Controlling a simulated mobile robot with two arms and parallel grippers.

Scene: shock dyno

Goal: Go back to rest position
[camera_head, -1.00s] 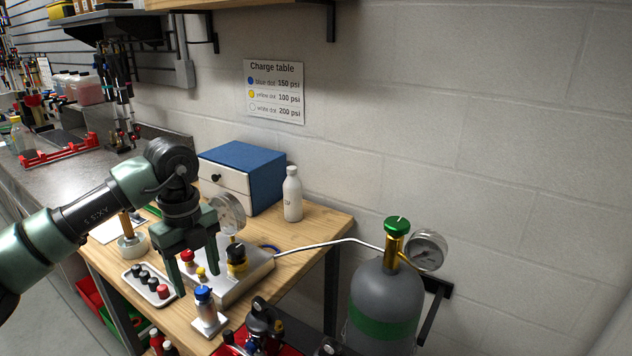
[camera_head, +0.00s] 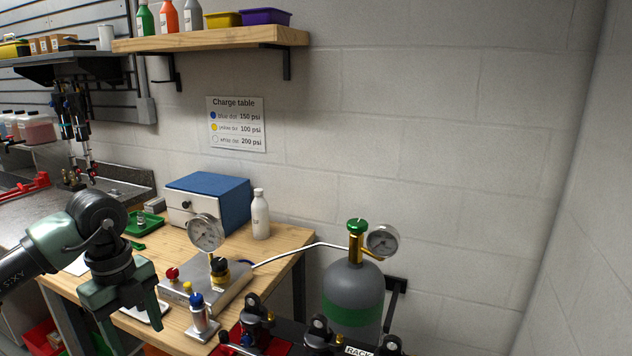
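My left gripper (camera_head: 133,325) hangs at the lower left, over the wooden bench (camera_head: 285,243). Its fingers point down and stand apart, with nothing seen between them. A white tray (camera_head: 150,312) is partly hidden behind it. To its right is a metal charging block (camera_head: 228,287) with a red knob (camera_head: 172,274), a black and yellow knob (camera_head: 219,268) and a gauge (camera_head: 205,232). A small fixture with a blue top (camera_head: 198,307) stands in front of the block. My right gripper is not in view.
A grey gas cylinder (camera_head: 352,290) with a green knob and gauge stands right of the bench. A blue cabinet (camera_head: 225,193) and white bottle (camera_head: 260,215) stand at the back. A rack (camera_head: 358,350) is at the bottom. A wooden shelf (camera_head: 215,39) hangs above.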

